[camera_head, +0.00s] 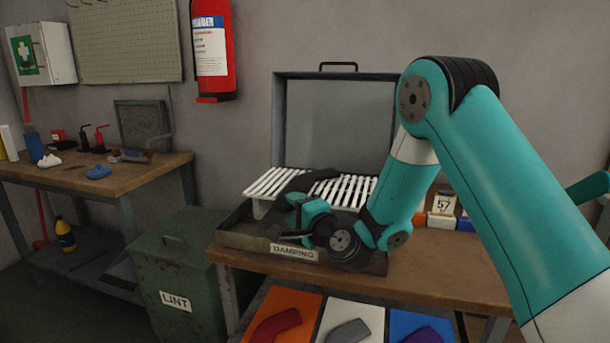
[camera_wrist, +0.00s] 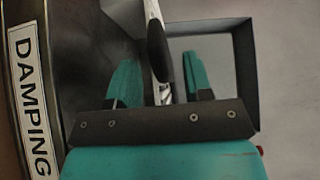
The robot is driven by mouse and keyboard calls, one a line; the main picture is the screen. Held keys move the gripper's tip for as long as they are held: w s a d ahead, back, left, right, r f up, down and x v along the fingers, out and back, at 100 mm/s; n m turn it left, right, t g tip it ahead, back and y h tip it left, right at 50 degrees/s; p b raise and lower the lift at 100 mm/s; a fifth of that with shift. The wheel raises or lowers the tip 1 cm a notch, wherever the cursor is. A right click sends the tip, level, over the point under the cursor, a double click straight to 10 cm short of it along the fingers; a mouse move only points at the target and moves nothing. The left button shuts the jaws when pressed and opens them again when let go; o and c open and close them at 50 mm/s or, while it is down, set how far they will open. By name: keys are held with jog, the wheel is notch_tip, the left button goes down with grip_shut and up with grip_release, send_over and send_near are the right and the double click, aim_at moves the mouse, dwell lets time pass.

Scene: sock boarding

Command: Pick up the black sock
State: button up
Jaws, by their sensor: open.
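The black sock (camera_head: 304,181) lies across the white slatted rack (camera_head: 355,190) of the open box labelled DAMPING (camera_head: 262,243). My gripper (camera_head: 290,216) is low at the front of the rack, close to the near end of the sock and partly hiding the box. A dark rounded shape, apparently the sock (camera_wrist: 158,52), shows beyond and between the fingers. Whether any finger touches it is unclear.
The box's raised lid (camera_head: 335,120) stands behind the rack. A green LINT bin (camera_head: 180,270) is to the left. Red (camera_head: 275,326), grey (camera_head: 348,332) and purple (camera_head: 430,335) socks lie on coloured panels below. A workbench (camera_head: 150,170) stands at far left.

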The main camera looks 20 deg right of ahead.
jog(key=shift+w+a+r+p, duration=0.15)
jog(key=shift+w+r+p, duration=0.05)
jog(key=shift+w+p, duration=0.3)
jog(key=shift+w+a+r+p, duration=0.15)
jog(key=shift+w+p, duration=0.2)
jog(key=shift+p, duration=0.2)
jog(key=shift+w+a+f+p, duration=0.1)
jog(key=shift+w+f+p, duration=0.2)
jog(key=shift+w+p, duration=0.15)
jog(key=c, duration=0.8)
grip_shut()
jog(key=shift+r, duration=0.1)
